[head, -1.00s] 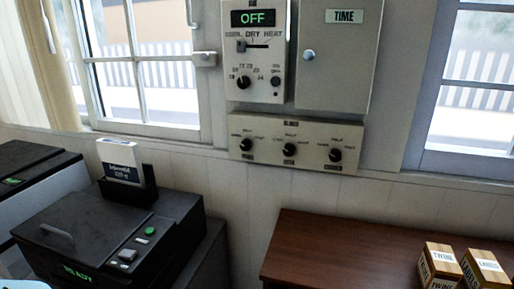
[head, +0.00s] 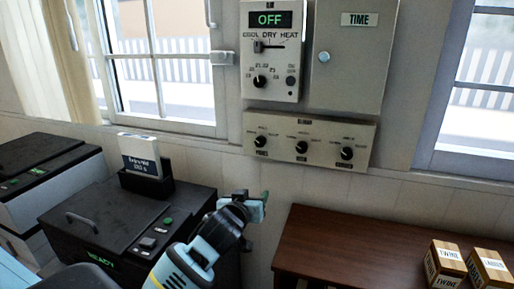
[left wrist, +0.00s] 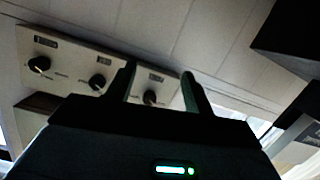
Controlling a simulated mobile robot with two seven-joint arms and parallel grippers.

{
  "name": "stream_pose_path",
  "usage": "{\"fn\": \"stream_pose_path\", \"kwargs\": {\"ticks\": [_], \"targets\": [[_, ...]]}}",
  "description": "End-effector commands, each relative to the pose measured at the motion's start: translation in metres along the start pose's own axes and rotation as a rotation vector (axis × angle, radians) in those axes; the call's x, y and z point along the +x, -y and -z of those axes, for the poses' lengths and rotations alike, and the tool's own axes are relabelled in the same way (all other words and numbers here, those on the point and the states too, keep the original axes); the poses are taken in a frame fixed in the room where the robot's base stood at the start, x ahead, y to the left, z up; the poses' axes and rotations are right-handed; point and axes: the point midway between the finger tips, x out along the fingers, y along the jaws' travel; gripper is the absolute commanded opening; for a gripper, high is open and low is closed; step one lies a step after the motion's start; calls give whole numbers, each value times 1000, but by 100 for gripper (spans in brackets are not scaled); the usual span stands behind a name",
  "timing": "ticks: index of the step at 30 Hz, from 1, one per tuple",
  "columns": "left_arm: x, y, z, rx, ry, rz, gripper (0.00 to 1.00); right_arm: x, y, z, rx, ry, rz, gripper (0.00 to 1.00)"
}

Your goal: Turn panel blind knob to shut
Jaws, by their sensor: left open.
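A pale control strip (head: 279,124) with three black knobs is on the wall below the thermostat. Its left knob (head: 261,141), middle knob (head: 302,147) and right knob (head: 347,153) carry labels too small to read, so I cannot tell which is the blind knob. My left gripper (head: 259,203) is open and empty, below the strip in the head view and apart from it. In the left wrist view the strip (left wrist: 70,62) appears beyond the fingers (left wrist: 160,88), with one knob (left wrist: 150,97) showing between them. My right gripper is not in view.
Above the strip are a thermostat (head: 271,78) reading OFF and a grey TIME box (head: 349,88). A black machine (head: 97,219) stands at left. A brown table (head: 345,238) with small boxes (head: 446,262) stands at right. The wall between is clear.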

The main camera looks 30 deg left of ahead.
Motion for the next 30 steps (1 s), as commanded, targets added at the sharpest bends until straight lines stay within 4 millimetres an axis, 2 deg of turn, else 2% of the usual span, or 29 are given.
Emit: {"fn": "stream_pose_path", "kwargs": {"ticks": [1, 3, 6, 8, 11, 19, 30], "targets": [[7, 1, 31, -25, -59, 3, 52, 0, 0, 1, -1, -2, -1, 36], [14, 2, 62, -60, -122, 0, 52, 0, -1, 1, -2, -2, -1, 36], [19, 3, 92, -93, -184, -7, 52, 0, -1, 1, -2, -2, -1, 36], [20, 4, 102, -104, -205, -10, 52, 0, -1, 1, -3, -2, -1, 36], [21, 4, 110, -113, -221, -13, 52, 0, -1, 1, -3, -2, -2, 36], [29, 4, 111, -113, -221, -13, 52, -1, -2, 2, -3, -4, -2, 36], [75, 4, 122, -112, -221, -13, 52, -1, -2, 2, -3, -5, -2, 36]]}}
